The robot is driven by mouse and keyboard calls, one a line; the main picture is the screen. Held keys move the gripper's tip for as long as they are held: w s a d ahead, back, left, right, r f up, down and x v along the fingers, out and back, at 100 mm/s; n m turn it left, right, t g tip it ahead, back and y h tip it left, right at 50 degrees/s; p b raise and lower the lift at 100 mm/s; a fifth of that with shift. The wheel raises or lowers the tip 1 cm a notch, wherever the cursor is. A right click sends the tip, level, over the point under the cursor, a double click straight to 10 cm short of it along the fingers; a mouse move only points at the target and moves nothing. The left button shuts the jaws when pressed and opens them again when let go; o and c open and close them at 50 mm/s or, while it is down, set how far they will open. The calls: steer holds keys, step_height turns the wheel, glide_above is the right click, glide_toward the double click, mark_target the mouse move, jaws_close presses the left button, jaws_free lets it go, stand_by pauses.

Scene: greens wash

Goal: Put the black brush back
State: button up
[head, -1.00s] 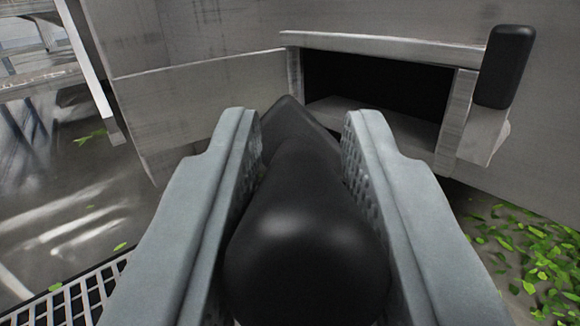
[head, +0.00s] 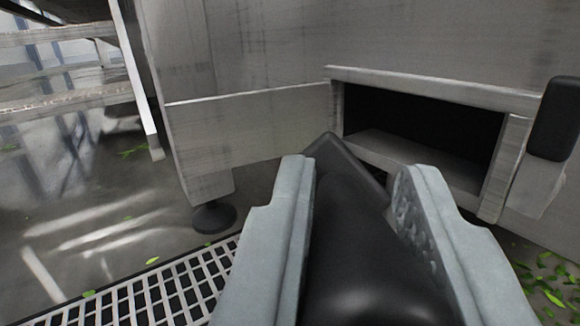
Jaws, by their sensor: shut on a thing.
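The black brush (head: 365,250) is between the two grey fingers of my gripper (head: 352,200). My gripper is shut on it. The brush's rounded end is close to the camera and its pointed far end reaches past the fingertips. That far end lies in the picture just in front of a dark opening (head: 425,125) in a grey metal cabinet. The brush looks apart from the cabinet, though the exact gap is hard to tell.
The metal cabinet (head: 245,135) stands on a black foot (head: 214,217). A black block (head: 555,118) sits on its right edge. A floor grate (head: 175,285) lies at lower left. Green leaves (head: 545,280) are scattered on the wet floor at lower right.

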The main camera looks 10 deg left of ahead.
steer(key=shift+w+a+r+n+y, duration=0.15)
steer(key=shift+a+r+n+y, duration=0.15)
steer(key=shift+r, duration=0.1)
steer(key=s+a+r+n+g+y, duration=0.4)
steer(key=s+a+n+g+y, duration=0.2)
steer(key=a+n+g+y, duration=0.4)
steer(key=s+d+r+n+g+h, duration=0.1)
steer(key=s+d+n+g+h, duration=0.1)
steer(key=s, duration=0.4)
steer(key=s+d+r+n+g+h, duration=0.1)
steer(key=s+d+n+g, duration=0.3)
steer(key=s+n+g, duration=0.1)
steer(key=shift+s+d+r+g+h, duration=0.2)
steer(key=shift+s+g+h, duration=0.25)
steer(key=shift+g, duration=0.35)
